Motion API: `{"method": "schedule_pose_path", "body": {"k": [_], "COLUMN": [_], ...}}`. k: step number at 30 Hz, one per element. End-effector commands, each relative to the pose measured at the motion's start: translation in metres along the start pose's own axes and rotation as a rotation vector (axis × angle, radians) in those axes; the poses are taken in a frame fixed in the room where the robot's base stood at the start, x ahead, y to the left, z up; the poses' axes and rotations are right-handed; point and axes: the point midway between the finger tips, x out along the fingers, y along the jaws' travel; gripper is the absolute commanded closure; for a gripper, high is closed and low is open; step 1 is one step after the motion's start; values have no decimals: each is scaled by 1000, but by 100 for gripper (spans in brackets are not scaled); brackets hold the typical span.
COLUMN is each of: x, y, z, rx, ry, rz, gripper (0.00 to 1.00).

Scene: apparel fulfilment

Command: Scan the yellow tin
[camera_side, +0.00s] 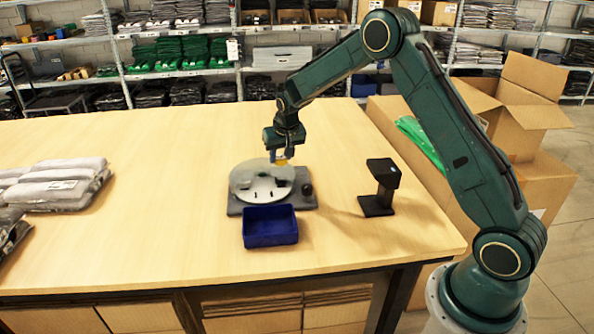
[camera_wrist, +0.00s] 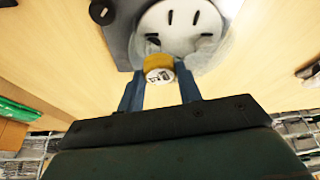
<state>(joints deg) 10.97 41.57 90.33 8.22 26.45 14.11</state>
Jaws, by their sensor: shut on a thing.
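The yellow tin (camera_wrist: 158,64) is small, with a pale printed end, and sits between the two blue fingers of my gripper (camera_wrist: 160,84) in the wrist view. In the side view the tin (camera_side: 281,161) shows as a small yellow patch below my gripper (camera_side: 281,156), over the back part of the round disc. My gripper is shut on the tin. A black scanner on a stand (camera_side: 383,187) stands on the table to the right of the disc. I cannot tell whether the tin touches the disc.
The pale round disc (camera_side: 262,184) with dark slots sits on a grey base (camera_side: 236,209) with a black knob (camera_side: 307,190). A blue bin (camera_side: 270,227) stands in front. Grey bagged garments (camera_side: 62,186) lie at left. Cardboard boxes (camera_side: 520,100) stand right of the table (camera_side: 140,220).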

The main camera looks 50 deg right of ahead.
Motion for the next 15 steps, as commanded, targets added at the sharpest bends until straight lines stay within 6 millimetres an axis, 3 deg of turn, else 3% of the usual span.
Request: {"method": "schedule_pose_path", "body": {"k": [15], "x": [26], "y": [35], "z": [40], "rx": [610], "ry": [-3], "rz": [255], "gripper": [87]}}
